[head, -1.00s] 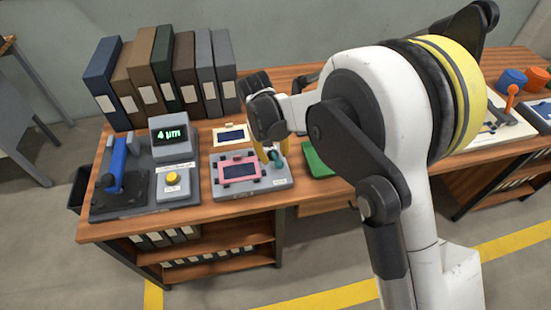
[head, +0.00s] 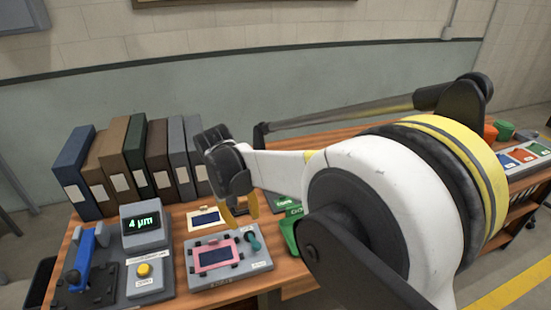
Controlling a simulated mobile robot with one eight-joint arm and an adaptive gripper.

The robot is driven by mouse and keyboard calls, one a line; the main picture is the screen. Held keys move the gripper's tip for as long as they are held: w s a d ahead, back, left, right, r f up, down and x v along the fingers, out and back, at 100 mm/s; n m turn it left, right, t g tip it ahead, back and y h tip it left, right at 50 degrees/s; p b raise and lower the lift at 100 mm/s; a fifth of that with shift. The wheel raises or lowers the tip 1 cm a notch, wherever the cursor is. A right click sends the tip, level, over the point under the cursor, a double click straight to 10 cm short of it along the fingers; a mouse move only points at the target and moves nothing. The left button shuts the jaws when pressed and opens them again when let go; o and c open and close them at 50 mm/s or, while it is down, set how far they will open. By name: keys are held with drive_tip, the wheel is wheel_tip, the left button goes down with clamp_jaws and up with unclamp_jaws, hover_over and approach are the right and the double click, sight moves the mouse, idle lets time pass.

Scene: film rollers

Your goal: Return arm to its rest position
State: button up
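My arm fills the right half of the head view, its white and black links folded over the wooden desk. My gripper (head: 240,210) points down near the grey fixture with the pink frame. Its yellow fingers are seen apart at the tips, with nothing visible between them. The gripper is above the desk, behind the fixture (head: 229,281). The pink frame (head: 216,255) lies on the fixture, with a teal knob (head: 253,241) at its right.
A gauge reading 4 µm (head: 141,222), a yellow button box (head: 145,271) and a blue-handled device (head: 83,258) stand at left. Several binders (head: 130,165) line the back. A green item (head: 290,232) is partly behind my arm. Coloured containers (head: 504,131) stand at far right.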

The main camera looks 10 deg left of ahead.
drive_tip(key=s+d+r+m+t+y, duration=0.15)
drive_tip(key=d+r, duration=0.45)
drive_tip(key=d, duration=0.6)
drive_tip(key=s+d+r+m+t, duration=0.1)
drive_tip(key=s+d+r+m, duration=0.1)
drive_tip(key=d+r, duration=0.65)
drive_tip(key=s+d+f+m+t, duration=0.1)
drive_tip(key=s+d+f+m, duration=0.1)
drive_tip(key=s+d, duration=0.4)
drive_tip(key=s+d+f+m+t, duration=0.2)
drive_tip(key=s+d, duration=0.4)
drive_tip(key=d, duration=0.6)
drive_tip(key=shift+d, duration=0.3)
drive_tip(key=shift+a+t, duration=0.15)
drive_tip(key=shift+t, duration=0.1)
